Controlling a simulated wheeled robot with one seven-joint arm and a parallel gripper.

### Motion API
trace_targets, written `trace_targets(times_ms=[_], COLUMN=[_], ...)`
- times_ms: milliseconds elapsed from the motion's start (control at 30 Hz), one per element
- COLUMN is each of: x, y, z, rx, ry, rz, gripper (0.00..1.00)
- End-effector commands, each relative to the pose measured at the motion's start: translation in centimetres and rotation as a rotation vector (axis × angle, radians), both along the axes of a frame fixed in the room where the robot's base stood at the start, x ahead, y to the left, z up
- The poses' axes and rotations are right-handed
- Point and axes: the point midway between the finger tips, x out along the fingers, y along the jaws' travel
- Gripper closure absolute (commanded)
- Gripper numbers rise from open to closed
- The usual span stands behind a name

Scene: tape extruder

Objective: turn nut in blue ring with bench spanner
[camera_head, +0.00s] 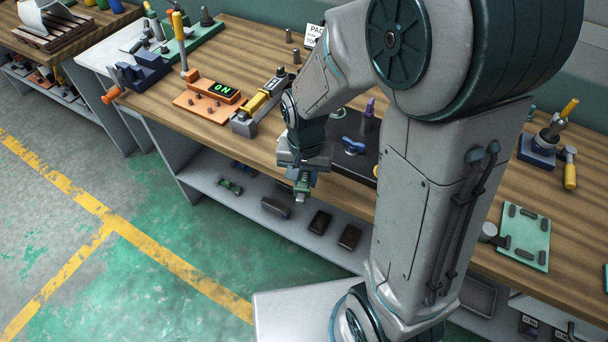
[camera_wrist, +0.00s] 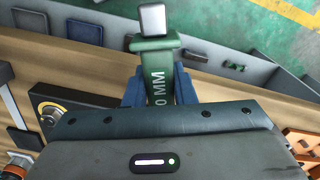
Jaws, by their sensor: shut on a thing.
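My gripper (camera_head: 300,172) hangs in front of the bench's front edge, above the lower shelf. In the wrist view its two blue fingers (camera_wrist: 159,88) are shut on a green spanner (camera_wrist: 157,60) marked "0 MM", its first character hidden. The spanner's grey metal end (camera_wrist: 152,18) points away from the wrist; it shows small in the head view (camera_head: 301,188). A dark plate (camera_head: 350,165) lies on the bench to the right of my gripper, with a blue winged part (camera_head: 353,146) on it. I cannot make out a blue ring or its nut.
An orange block with an "ON" display (camera_head: 224,92) and a yellow-and-grey device (camera_head: 258,104) stand left of my gripper. The shelf below (camera_head: 260,206) holds several small things. My arm hides part of the bench. A yellow ring (camera_wrist: 48,107) shows on the dark plate.

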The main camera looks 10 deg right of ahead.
Motion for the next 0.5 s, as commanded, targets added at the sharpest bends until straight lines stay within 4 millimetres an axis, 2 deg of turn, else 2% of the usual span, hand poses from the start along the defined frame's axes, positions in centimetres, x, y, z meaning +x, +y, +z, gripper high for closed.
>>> trace_targets(times_ms=[500], x=[-0.5], y=[-2.4], z=[0.0], rx=[0.0], ry=[-0.001], rz=[0.164], gripper=[1.0])
